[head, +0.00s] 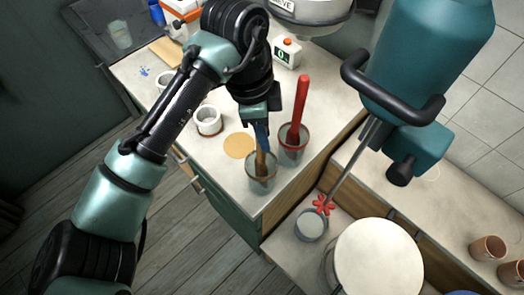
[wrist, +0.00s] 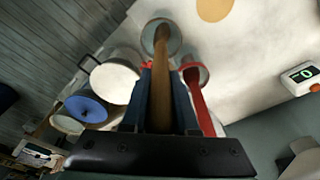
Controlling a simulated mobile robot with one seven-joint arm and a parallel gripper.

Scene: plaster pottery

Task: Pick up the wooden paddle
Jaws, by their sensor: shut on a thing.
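The wooden paddle (head: 261,163) stands almost upright with its lower end in a grey cup (head: 262,185) near the counter's front corner. My gripper (head: 262,136) is above this cup, with its blue fingers shut on the upper part of the paddle. In the wrist view the brown paddle (wrist: 161,85) runs between the two fingers (wrist: 161,72) into the cup (wrist: 172,28). The top end of the paddle is hidden by my gripper in the head view, and its lower tip is hidden inside the cup.
A second cup (head: 291,155) with a red paddle (head: 301,100) stands close by on the right. A tan disc (head: 239,145) and a white cup (head: 208,120) are to the left. A teal mixer (head: 425,60) overhangs the lower bench, which holds a white-topped bucket (head: 378,255).

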